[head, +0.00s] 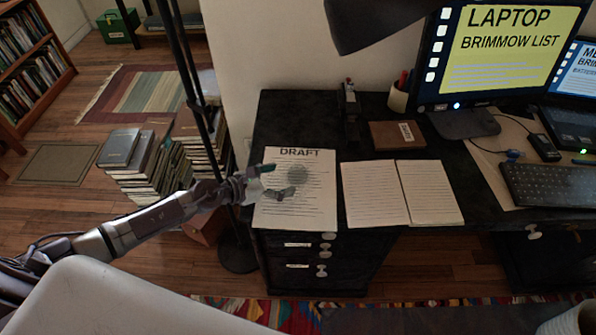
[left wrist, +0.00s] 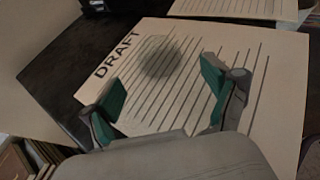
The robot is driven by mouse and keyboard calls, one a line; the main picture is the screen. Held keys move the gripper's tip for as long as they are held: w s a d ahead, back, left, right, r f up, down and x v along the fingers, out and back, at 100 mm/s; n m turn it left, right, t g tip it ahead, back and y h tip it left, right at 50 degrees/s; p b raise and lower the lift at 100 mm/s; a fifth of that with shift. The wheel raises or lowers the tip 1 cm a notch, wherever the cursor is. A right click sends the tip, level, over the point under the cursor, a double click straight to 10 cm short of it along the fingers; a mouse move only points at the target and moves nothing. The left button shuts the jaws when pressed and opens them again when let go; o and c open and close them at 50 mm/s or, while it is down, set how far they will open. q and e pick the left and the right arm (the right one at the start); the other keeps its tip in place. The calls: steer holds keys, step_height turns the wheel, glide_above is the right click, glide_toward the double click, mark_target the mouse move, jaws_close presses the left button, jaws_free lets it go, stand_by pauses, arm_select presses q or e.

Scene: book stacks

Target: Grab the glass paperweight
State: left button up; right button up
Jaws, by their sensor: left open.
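A grey, see-through round patch (head: 298,174) shows on the printed DRAFT sheet (head: 312,215) at the left end of the black desk. It looks like the glass paperweight, but its outline is faint. In the left wrist view it is a dark, blurred round spot (left wrist: 160,57) near the DRAFT heading, beyond the fingertips. My left gripper (head: 278,181) is over the left part of the sheet, open and empty, just left of and nearer than the round patch. Its green-padded fingers (left wrist: 160,95) are spread apart over the printed lines. My right gripper is not in view.
An open notebook (head: 403,193) lies right of the sheet. A brown box (head: 398,135), pen cup (head: 398,98), monitor (head: 500,50) and keyboard (head: 550,184) are farther along the desk. A dark lamp head (head: 370,22) hangs above. Book stacks (head: 150,170) and a black pole (head: 190,90) stand left.

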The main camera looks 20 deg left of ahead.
mark_target(291, 174)
arm_select(q)
steer(key=shift+w+d, duration=0.3)
steer(key=shift+w, duration=0.1)
steer(key=x, duration=0.4)
steer(key=shift+w+d+r, duration=0.1)
steer(key=shift+w+r, duration=0.05)
steer(key=shift+w, duration=0.05)
steer(key=shift+s, duration=0.1)
steer(key=shift+c, duration=0.2)
steer(key=c, duration=1.4)
steer(key=shift+r, duration=0.1)
